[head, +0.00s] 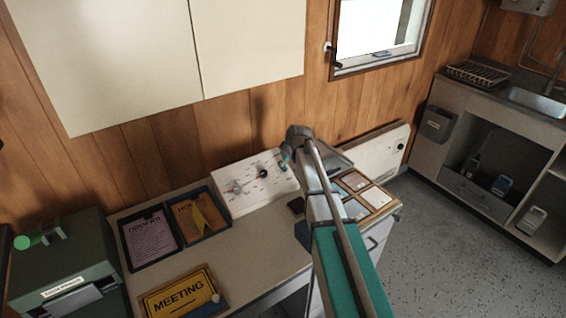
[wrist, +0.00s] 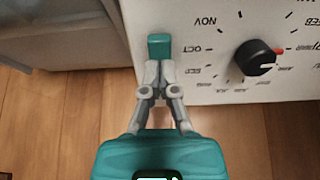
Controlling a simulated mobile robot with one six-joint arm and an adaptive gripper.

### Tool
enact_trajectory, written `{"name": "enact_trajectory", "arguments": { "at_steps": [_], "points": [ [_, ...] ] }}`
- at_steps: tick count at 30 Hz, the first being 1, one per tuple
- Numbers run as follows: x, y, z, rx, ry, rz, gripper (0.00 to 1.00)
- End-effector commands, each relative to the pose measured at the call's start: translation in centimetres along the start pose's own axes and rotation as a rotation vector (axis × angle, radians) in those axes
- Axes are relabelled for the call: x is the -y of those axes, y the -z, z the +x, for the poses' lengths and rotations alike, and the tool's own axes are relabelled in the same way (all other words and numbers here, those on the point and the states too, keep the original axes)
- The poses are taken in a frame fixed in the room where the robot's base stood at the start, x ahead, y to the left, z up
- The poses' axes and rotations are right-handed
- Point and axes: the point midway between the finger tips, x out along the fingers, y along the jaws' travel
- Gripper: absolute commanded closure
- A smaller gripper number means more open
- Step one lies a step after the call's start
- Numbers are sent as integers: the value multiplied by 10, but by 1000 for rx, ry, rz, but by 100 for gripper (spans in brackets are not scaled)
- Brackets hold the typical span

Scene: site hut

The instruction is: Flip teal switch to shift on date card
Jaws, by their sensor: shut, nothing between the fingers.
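The teal switch (wrist: 159,46) is a small block at the left edge of a white panel (wrist: 205,90) in the wrist view. My gripper (wrist: 158,66) is shut and empty, with its fingertips just below the switch; I cannot tell whether they touch it. The panel also shows in the head view (head: 222,206), leaning on the desk against the wall. A black knob (wrist: 255,58) with a red pointer sits among month labels. I cannot pick out a date card for certain; a purple card (head: 151,240) and an orange card (head: 196,220) lie in dark trays, their small text unreadable.
A yellow MEETING sign (head: 180,297) lies at the desk's front. A wooden organiser (head: 379,208) with several cards stands to the right of my arm. A green box (head: 72,262) is at the left. Wall cabinets (head: 100,55) hang above; open floor (head: 440,220) lies at right.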

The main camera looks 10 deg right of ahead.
Motion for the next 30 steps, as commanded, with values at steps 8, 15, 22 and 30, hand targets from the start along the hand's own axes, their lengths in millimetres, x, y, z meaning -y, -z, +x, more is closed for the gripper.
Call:
{"name": "enact_trajectory", "arguments": {
  "at_steps": [8,15,22,30],
  "points": [
    [0,-9,-2,0,0,0,100],
    [0,-9,-2,0,0,0,100],
    [0,-9,-3,-1,0,0,100],
    [0,-6,-12,-1,0,0,100]
  ]
}}
